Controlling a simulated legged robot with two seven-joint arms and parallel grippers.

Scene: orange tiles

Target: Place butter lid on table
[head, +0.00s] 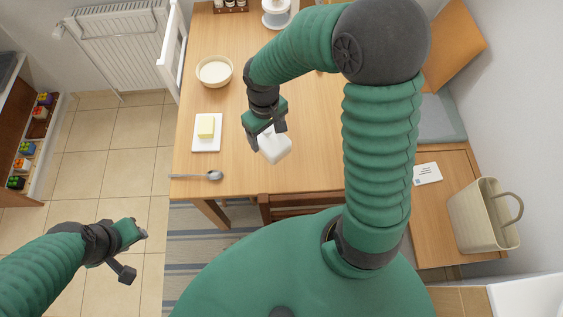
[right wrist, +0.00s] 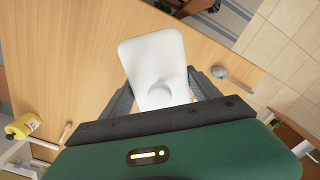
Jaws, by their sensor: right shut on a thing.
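The butter lid (head: 275,148) is a white rounded box in the head view. In the right wrist view the lid (right wrist: 152,56) shows its flat face and round knob. My right gripper (head: 266,130) is shut on the lid and holds it over the wooden table (head: 315,120); I cannot tell whether the lid touches the top. The yellow butter (head: 206,127) sits uncovered on a white dish (head: 207,146) to the left of the lid. My left gripper (head: 135,250) is open and empty, over the floor, away from the table.
A bowl of white contents (head: 214,71) stands behind the butter. A spoon (head: 214,175) lies near the table's front left corner. A chair (head: 300,200) is at the front edge. A bag (head: 484,215) and a card (head: 427,174) are on the bench at right. The table around the lid is clear.

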